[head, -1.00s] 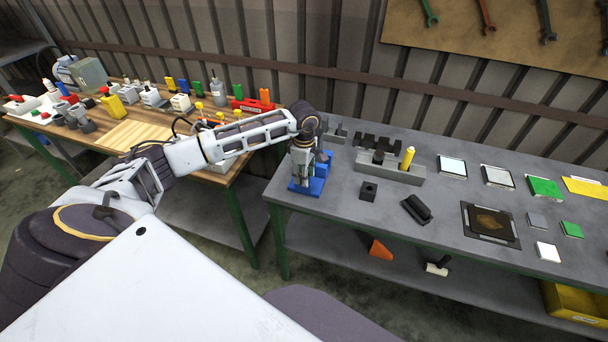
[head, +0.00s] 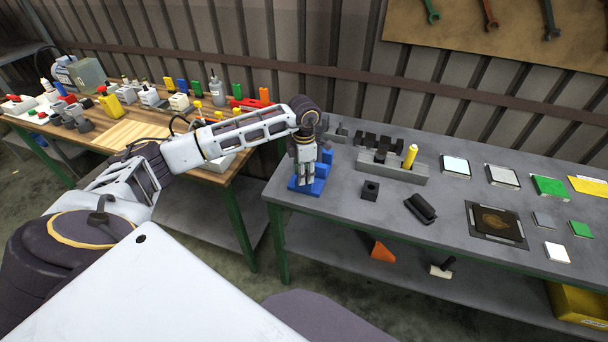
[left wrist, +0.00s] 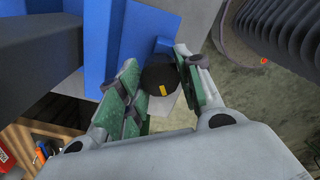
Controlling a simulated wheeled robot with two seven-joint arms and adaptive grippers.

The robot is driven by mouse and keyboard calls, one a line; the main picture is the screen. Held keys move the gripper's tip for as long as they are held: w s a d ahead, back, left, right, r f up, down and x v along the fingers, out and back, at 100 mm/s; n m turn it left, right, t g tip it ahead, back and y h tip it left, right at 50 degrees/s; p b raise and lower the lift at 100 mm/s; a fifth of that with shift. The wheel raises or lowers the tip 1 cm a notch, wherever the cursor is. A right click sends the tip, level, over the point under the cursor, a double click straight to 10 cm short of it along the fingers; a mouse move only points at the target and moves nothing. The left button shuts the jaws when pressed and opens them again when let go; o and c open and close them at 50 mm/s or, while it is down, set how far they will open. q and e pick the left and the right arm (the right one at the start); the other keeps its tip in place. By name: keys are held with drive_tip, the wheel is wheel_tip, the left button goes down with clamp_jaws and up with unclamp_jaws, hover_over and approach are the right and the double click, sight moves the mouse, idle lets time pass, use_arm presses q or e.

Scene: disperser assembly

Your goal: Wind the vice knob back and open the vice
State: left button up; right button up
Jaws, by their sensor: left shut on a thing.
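The blue vice (head: 306,187) stands at the left end of the grey metal table, partly hidden by my left gripper (head: 304,180) above it. In the left wrist view the blue vice body (left wrist: 97,45) fills the upper left. A dark round knob with a yellow mark (left wrist: 160,78) sits between the green-padded fingers of my left gripper (left wrist: 160,92), which is shut on it. How far apart the vice jaws stand cannot be told. My right gripper is not in view.
The grey table (head: 345,205) holds a small black block (head: 370,190), a black cylindrical piece (head: 420,208), a grey rack with a yellow bottle (head: 410,156), and several flat plates. A wooden bench (head: 125,135) with bottles stands to the left.

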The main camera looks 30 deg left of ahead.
use_arm(q)
drive_tip(key=n, duration=0.3)
drive_tip(key=shift+b, duration=0.4)
drive_tip(key=n, duration=0.3)
drive_tip(key=shift+b, duration=0.3)
drive_tip(key=shift+n, duration=0.6)
drive_tip(key=shift+r+n, duration=0.1)
drive_tip(key=shift+n, duration=0.7)
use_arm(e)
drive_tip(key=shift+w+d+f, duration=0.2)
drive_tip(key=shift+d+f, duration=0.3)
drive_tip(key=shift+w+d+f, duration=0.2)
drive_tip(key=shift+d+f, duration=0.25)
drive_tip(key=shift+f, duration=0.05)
use_arm(q)
drive_tip(key=o, duration=1)
